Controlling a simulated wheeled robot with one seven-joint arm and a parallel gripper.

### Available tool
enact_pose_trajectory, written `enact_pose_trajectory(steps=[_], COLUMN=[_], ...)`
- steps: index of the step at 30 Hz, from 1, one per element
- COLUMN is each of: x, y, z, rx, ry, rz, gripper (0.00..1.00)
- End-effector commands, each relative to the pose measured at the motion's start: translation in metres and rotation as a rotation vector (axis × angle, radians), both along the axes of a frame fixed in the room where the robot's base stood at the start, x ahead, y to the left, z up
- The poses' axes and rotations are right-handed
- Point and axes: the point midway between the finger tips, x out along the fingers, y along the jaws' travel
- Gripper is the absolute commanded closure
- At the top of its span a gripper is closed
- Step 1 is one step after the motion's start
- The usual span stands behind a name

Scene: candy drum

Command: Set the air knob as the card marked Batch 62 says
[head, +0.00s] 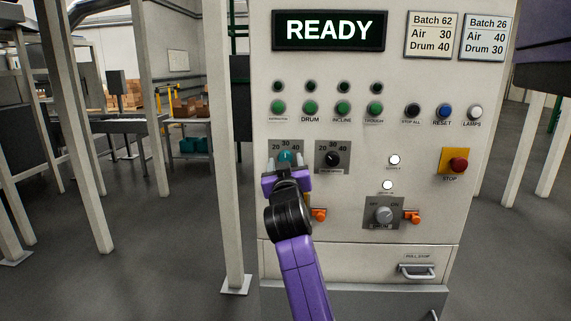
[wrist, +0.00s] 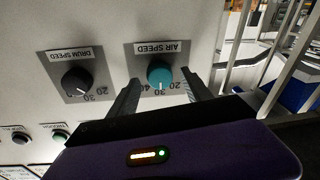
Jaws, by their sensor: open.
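The card marked Batch 62 (head: 432,36) is at the top right of the panel and reads Air 30, Drum 40. The teal air knob (head: 286,156) is at the left of the panel, on a grey plate with a 20-30-40 scale. The wrist view shows the air knob (wrist: 160,74) upside down, under its AIR SPEED label. Its white pointer line points straight down there, about the middle of the scale. My gripper (head: 286,164) is open, and in the wrist view its fingers (wrist: 161,92) stand on either side of the knob with gaps.
The black drum speed knob (head: 333,158) is just right of the air knob. A second card, Batch 26 (head: 486,37), reads Air 40, Drum 30. The display (head: 329,30) reads READY. Several buttons sit above, and a red stop button (head: 458,165) is at right.

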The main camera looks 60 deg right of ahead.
Motion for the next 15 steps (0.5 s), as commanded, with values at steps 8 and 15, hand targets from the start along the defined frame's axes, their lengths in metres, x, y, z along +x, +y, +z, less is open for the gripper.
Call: enact_pose_trajectory(steps=[8, 15], x=[-0.017, -0.032], y=[0.036, 0.062], z=[-0.005, -0.008], rx=[0.0, 0.0], ry=[0.0, 0.001], rz=[0.004, 0.002], gripper=[0.43, 0.43])
